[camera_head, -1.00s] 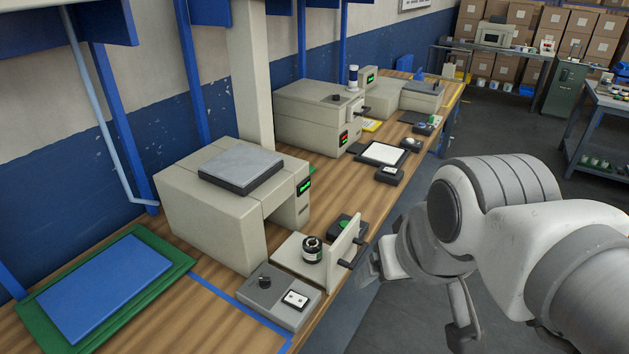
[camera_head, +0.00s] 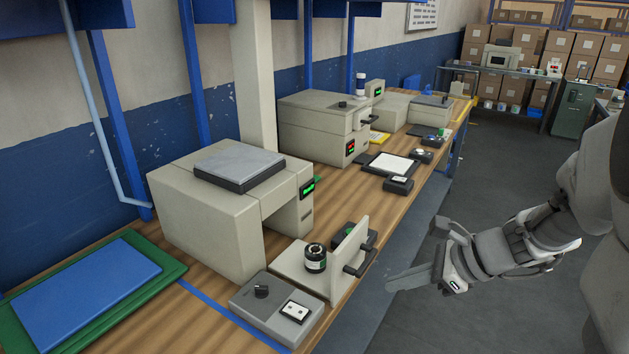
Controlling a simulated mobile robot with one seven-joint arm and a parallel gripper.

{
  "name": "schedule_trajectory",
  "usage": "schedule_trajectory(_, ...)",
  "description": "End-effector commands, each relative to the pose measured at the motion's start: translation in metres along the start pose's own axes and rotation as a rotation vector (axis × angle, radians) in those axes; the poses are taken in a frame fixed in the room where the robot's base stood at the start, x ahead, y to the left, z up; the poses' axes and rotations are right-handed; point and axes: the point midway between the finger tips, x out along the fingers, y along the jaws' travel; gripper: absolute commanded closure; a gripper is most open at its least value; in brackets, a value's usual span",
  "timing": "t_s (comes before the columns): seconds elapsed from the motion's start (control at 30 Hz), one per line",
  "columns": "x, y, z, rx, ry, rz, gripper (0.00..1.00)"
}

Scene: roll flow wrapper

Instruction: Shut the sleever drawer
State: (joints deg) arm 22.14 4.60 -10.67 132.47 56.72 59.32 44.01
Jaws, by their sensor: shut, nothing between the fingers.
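The sleever (camera_head: 205,225) is a beige arch-shaped machine on the bench, with a grey pad on top and a green display. Its drawer (camera_head: 289,262) stands out toward the bench's front edge, with an upright beige front panel (camera_head: 347,262). A black bar handle (camera_head: 361,258) is on the panel's outer face. My gripper (camera_head: 390,283) is shut and empty. It appears to the right of the handle and apart from it, fingers pointing left.
A control box with a knob and switch (camera_head: 277,308) sits in front of the drawer. Other beige machines (camera_head: 322,125) stand farther along the bench. The floor right of the bench is open.

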Motion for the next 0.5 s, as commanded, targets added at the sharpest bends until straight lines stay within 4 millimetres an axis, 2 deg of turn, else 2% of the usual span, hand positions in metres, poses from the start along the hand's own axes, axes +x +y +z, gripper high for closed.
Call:
schedule_trajectory(0.03,0.006,-0.006,-0.011,0.068,-0.016,-0.012,1.00)
schedule_trajectory(0.1,0.008,-0.013,-0.018,0.135,-0.034,-0.029,1.00)
schedule_trajectory(0.27,0.014,-0.019,-0.022,0.190,-0.050,-0.042,1.00)
schedule_trajectory(0.37,0.026,-0.019,-0.021,0.188,-0.049,-0.040,1.00)
schedule_trajectory(0.5,0.053,-0.019,-0.021,0.186,-0.048,-0.037,1.00)
